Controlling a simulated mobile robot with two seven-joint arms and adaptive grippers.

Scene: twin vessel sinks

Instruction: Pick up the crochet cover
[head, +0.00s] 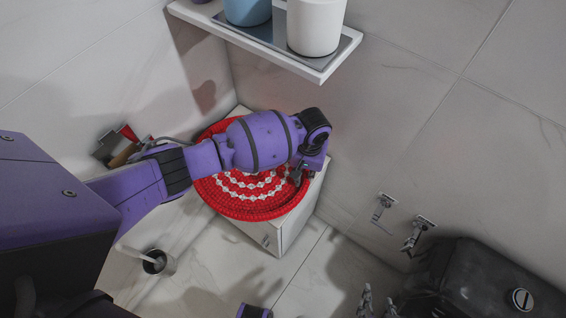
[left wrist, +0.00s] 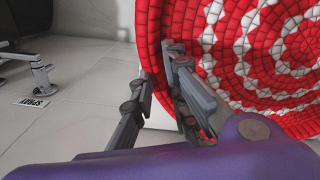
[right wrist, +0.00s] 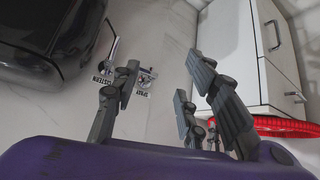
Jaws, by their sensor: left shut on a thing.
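The crochet cover (head: 238,205) is a round red piece with white rings, lying over the top of a low white cabinet. Its patterned face fills the right of the left wrist view (left wrist: 235,65), and its red rim shows at the right of the right wrist view (right wrist: 285,127). My left gripper (head: 299,176) is at the cover's right edge. In the left wrist view its fingers (left wrist: 160,85) are shut on the rim. My forearm hides part of the cover. My right gripper (right wrist: 160,85) is open and empty, low in front of the cabinet; its fingertips show at the head view's bottom edge (head: 377,304).
The white cabinet (head: 292,226) stands in the corner by tiled walls. A shelf (head: 345,52) with a blue and a white container hangs above. Two wall taps (head: 382,207) and a dark glossy tank (head: 470,275) are on the right. A brush holder (head: 160,264) stands on the floor at left.

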